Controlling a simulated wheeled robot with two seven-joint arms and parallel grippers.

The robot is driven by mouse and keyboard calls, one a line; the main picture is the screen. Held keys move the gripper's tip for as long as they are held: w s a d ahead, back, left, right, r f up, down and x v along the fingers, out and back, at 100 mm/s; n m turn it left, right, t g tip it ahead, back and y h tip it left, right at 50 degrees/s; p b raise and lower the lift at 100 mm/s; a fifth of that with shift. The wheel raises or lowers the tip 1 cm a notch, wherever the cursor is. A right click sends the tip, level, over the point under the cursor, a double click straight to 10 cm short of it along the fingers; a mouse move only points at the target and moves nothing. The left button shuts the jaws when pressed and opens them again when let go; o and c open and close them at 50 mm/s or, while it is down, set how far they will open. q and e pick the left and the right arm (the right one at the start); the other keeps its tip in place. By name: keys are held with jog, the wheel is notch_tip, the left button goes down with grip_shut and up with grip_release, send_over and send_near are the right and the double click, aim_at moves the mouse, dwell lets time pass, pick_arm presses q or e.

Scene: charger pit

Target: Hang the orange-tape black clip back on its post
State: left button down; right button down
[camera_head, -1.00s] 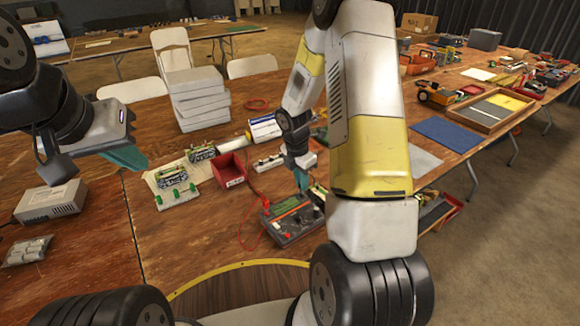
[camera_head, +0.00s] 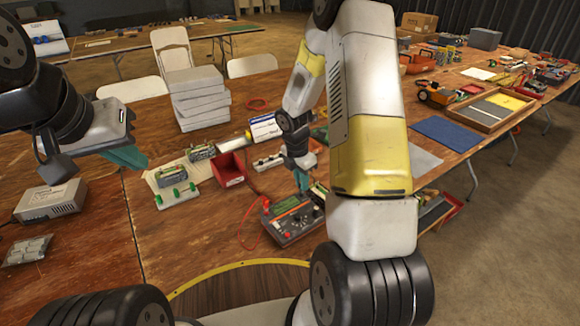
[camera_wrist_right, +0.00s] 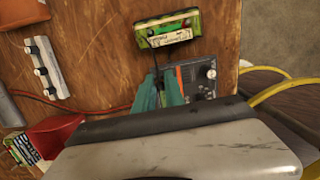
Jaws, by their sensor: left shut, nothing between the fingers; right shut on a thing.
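The charger (camera_head: 290,220) is a grey-black box with an orange-red edge, knobs and a red cable, lying near the table's front edge. It shows partly in the right wrist view (camera_wrist_right: 200,76), behind my fingers. My right gripper (camera_head: 302,182) is just above the charger, its teal fingers shut. In the right wrist view (camera_wrist_right: 161,90), a thin dark piece, apparently the black clip (camera_wrist_right: 158,80), is between the fingers; orange tape is not discernible. I cannot make out the clip's post. My left gripper (camera_head: 128,158) is shut and empty above the table at left.
A red bin (camera_head: 229,170), a green-ended white holder (camera_head: 177,195) and green battery packs (camera_head: 178,177) lie left of the charger. A green pack (camera_wrist_right: 167,28) lies beyond it in the wrist view. A grey power box (camera_head: 52,200) is far left.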

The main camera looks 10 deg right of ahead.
jog(key=c, duration=1.3)
grip_release()
jog(key=shift+c, duration=0.2)
jog(key=shift+o, duration=1.1)
jog(key=shift+r, duration=0.1)
jog(key=shift+r, duration=3.65)
